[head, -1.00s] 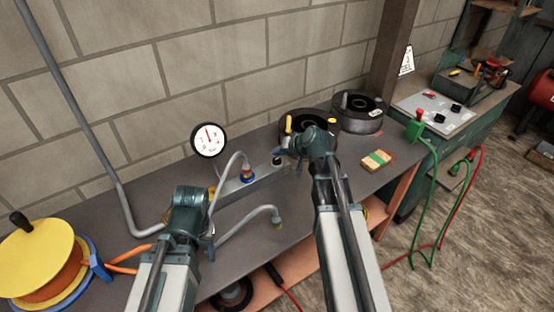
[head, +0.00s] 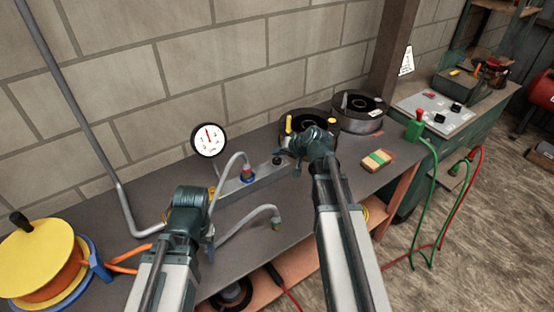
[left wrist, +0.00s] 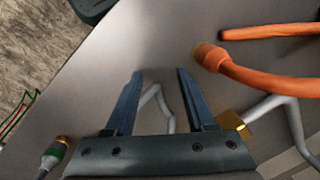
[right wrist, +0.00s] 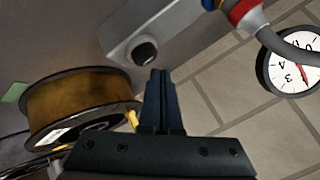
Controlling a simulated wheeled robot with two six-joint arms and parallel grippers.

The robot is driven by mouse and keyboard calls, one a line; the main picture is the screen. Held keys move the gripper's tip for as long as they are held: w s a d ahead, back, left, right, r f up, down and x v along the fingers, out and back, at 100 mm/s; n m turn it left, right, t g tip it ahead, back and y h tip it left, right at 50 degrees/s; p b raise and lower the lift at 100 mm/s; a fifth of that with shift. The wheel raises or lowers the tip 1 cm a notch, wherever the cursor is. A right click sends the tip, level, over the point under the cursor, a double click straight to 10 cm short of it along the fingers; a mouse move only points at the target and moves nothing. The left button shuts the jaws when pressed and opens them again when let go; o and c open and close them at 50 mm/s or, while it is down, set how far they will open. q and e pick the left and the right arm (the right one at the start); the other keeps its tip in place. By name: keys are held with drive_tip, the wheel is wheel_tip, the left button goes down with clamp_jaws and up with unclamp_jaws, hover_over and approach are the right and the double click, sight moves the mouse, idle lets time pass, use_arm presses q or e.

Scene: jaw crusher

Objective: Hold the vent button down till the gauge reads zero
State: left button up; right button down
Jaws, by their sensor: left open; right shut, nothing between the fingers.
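The round gauge (head: 208,139) has a white face and a red needle that points roughly upward in the head view. It also shows in the right wrist view (right wrist: 290,62), partly behind a grey hose. The black vent button (head: 277,161) sits at the right end of a grey metal block (head: 240,184); it also shows in the right wrist view (right wrist: 145,51). My right gripper (right wrist: 160,73) is shut and empty, its tips near the button; contact cannot be told. My left gripper (left wrist: 160,73) is open and empty above the bench, left of the block's front.
Grey hoses with coloured fittings (head: 248,175) stand beside the block. Dark spools (head: 357,110) stand behind my right gripper. A yellow reel (head: 38,260) with orange hose is at the left end of the bench (head: 130,200).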

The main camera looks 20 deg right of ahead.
use_arm(q)
drive_tip(key=shift+f, duration=0.15)
use_arm(e)
drive_tip(key=shift+f, duration=0.1)
use_arm(q)
drive_tip(key=shift+f+b, duration=0.25)
drive_tip(key=shift+b, duration=0.2)
use_arm(e)
drive_tip(key=shift+f, duration=0.3)
